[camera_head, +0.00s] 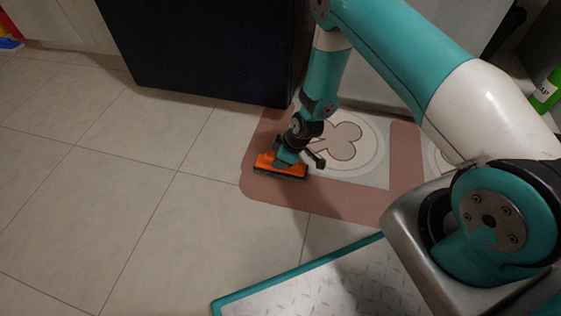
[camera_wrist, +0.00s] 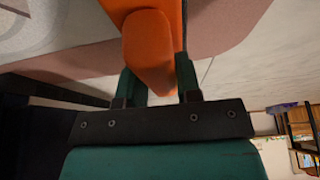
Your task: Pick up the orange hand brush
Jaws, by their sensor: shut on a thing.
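The orange hand brush (camera_head: 280,167) is at the left edge of the pink and white mat in the head view, with its dark bristle side down. My gripper (camera_head: 287,156) is over it, pointing down. In the wrist view the brush's orange handle (camera_wrist: 150,50) lies between the two green fingers of my gripper (camera_wrist: 160,80), which are shut on it. My gripper and arm hide part of the brush's top in the head view. I cannot tell whether the brush touches the mat.
The mat (camera_head: 262,188) lies on pale floor tiles (camera_head: 120,185). A dark cabinet (camera_head: 205,50) stands behind the brush. A green bottle (camera_head: 546,92) is at the far right, and red and blue items (camera_head: 9,40) are at the far left. The tiled floor at left is clear.

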